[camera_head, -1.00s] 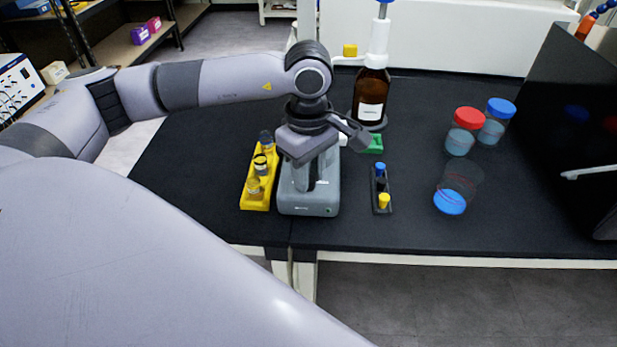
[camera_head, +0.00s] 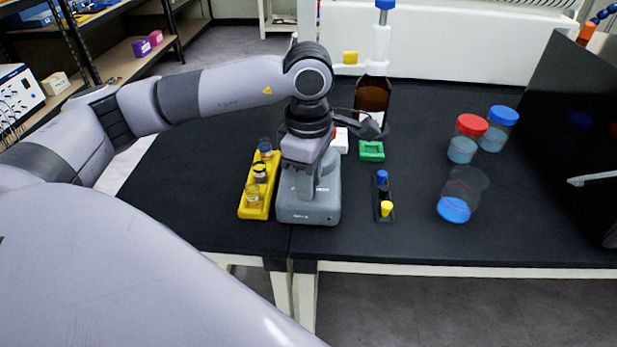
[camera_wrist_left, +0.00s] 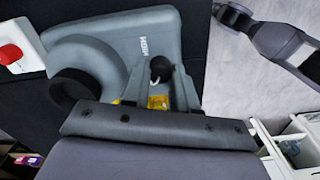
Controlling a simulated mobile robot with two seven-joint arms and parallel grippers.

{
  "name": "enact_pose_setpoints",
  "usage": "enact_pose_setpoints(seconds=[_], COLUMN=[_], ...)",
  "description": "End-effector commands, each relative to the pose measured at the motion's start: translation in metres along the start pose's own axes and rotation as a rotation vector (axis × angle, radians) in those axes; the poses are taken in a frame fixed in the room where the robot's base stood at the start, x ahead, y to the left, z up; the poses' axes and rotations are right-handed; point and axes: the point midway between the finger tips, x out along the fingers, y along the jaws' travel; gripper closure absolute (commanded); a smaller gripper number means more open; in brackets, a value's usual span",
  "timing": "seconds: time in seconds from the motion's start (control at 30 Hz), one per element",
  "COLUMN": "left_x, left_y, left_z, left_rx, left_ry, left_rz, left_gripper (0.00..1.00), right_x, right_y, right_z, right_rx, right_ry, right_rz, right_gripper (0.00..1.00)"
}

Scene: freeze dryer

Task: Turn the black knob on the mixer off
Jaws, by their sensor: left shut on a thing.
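The grey mixer (camera_head: 298,213) stands near the front edge of the black table, below my left wrist. In the left wrist view, its grey body (camera_wrist_left: 150,32) fills the top and its round cup head sits at left. The black knob (camera_wrist_left: 160,66) shows between the fingertips of my left gripper (camera_wrist_left: 158,76), which is shut on it. In the head view my left gripper (camera_head: 312,182) hangs over the mixer, and the knob is hidden. The knob's exact angle cannot be told. My right gripper is not in view.
A yellow rack (camera_head: 256,210) with vials stands close left of the mixer. A small dark rack (camera_head: 383,213), a green block (camera_head: 371,151) and a brown bottle (camera_head: 372,95) stand to its right and behind. Lidded jars stand further right. Bare table lies between.

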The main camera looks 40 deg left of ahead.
Motion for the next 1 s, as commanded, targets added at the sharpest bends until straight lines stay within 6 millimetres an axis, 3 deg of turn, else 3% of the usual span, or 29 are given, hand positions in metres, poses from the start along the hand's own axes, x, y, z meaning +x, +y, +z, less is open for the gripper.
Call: enact_pose_setpoints(seconds=[0.2,0.23,0.3,0.67,1.0], left_x=[-0.002,-0.002,-0.002,-0.007,-0.059], left_y=[0.001,0.001,0.001,0.001,0.001], left_z=[0.0,0.0,0.0,0.0,0.0], left_rx=[-0.003,-0.003,-0.003,-0.001,-0.002], left_ry=[-0.001,-0.001,-0.001,-0.001,-0.003], left_rz=[0.004,0.004,0.004,0.003,0.005], left_gripper=[1.0,0.63,0.47,0.47,0.47], right_x=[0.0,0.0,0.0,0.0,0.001], right_y=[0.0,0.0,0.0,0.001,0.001], right_z=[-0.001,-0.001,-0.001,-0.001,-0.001], right_rx=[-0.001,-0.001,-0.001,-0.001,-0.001], right_ry=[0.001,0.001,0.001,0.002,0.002], right_rz=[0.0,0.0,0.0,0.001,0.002], right_gripper=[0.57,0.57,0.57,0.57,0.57])
